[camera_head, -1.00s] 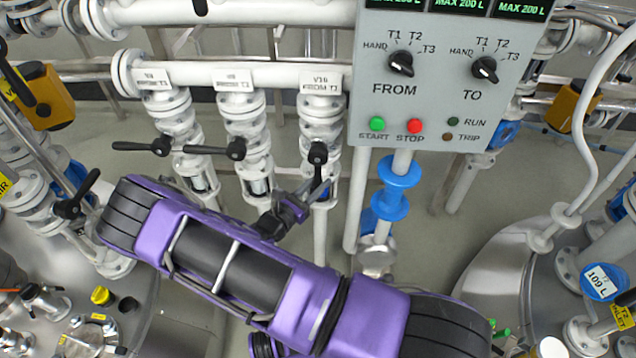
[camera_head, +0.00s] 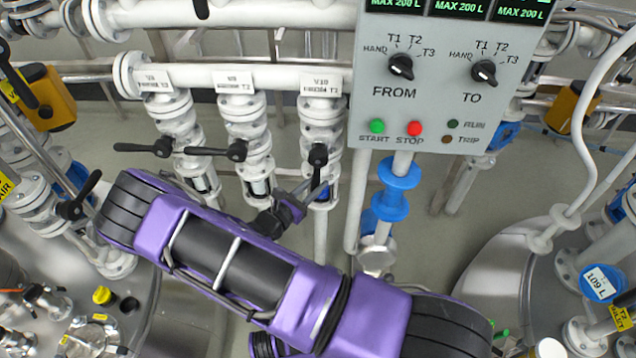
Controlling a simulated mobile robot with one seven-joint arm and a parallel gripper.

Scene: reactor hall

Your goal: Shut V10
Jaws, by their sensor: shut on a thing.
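The valve under the label V10 (camera_head: 321,85) is the rightmost of three white valves hanging from the white header, just left of the grey panel. Its black handle (camera_head: 318,155) points down, roughly along the pipe. My gripper (camera_head: 319,188) is at the lower end of this handle and is shut on it. My purple arm comes up from below. The fingers are small in view, and the exact contact is hard to make out.
Two neighbouring valves have black levers (camera_head: 160,146) (camera_head: 237,150) pointing left, across their pipes. The grey control panel (camera_head: 452,75) stands close to the right of V10. A blue fitting (camera_head: 394,190) sits below the panel. Steel tanks (camera_head: 500,270) flank my arm.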

